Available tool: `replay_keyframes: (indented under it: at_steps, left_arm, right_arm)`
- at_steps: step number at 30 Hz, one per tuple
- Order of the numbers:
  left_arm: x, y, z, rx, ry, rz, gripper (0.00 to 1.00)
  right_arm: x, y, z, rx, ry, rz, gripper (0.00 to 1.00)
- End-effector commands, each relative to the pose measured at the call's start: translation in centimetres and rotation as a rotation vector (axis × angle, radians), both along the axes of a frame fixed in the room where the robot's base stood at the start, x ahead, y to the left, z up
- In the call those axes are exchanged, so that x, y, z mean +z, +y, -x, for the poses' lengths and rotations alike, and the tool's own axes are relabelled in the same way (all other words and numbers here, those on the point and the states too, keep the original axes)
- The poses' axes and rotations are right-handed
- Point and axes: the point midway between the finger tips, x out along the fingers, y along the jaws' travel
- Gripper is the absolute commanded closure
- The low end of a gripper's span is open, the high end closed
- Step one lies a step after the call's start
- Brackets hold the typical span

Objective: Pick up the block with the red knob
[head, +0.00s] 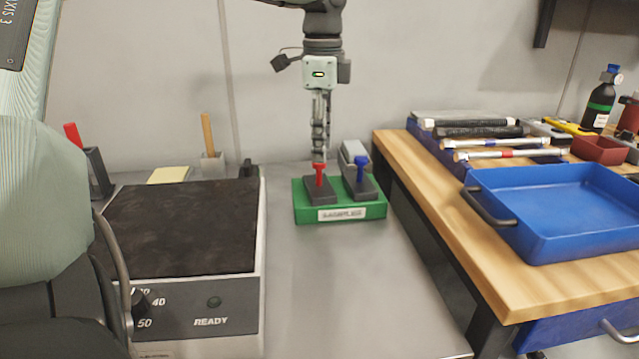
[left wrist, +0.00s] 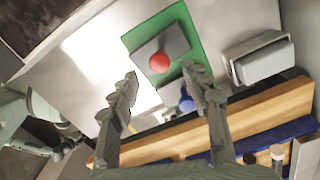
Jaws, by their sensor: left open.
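The block with the red knob (head: 320,190) is a dark grey block standing on the left part of a green base labelled "SAMPLES" (head: 374,211). It also shows in the left wrist view (left wrist: 147,54), with its red knob seen from above. Beside it on the base stands a similar block with a blue knob (head: 360,186). My left gripper (head: 319,158) points down just above and behind the red knob in the head view. In the left wrist view its two fingers (left wrist: 166,85) are spread apart with nothing between them.
A hotplate-like device (head: 185,229) marked "READY" stands left of the base. A grey-white box (head: 353,152) is behind the base. A wooden bench (head: 432,185) with a blue tray (head: 560,254) is at the right. Bare grey tabletop (head: 340,285) lies in front.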

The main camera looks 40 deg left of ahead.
Motion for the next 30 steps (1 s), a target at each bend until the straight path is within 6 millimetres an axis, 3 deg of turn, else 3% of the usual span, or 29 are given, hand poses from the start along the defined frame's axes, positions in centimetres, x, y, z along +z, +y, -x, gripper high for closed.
replay_keyframes:
  at_steps: [12,20,30]
  left_arm:
    - [-5.4,0.4,0.2,0.000,0.001,0.001,0.52]
    - [-5.7,0.4,0.2,0.000,-0.002,0.000,0.52]
    - [-5.6,0.4,0.2,0.000,-0.002,-0.001,0.92]
  right_arm:
    - [-1.4,0.1,-0.1,0.000,0.007,-0.008,0.60]
    - [-1.6,0.0,-0.1,0.000,0.010,-0.008,0.60]
    - [-1.6,0.0,-0.1,0.000,0.009,-0.008,0.60]
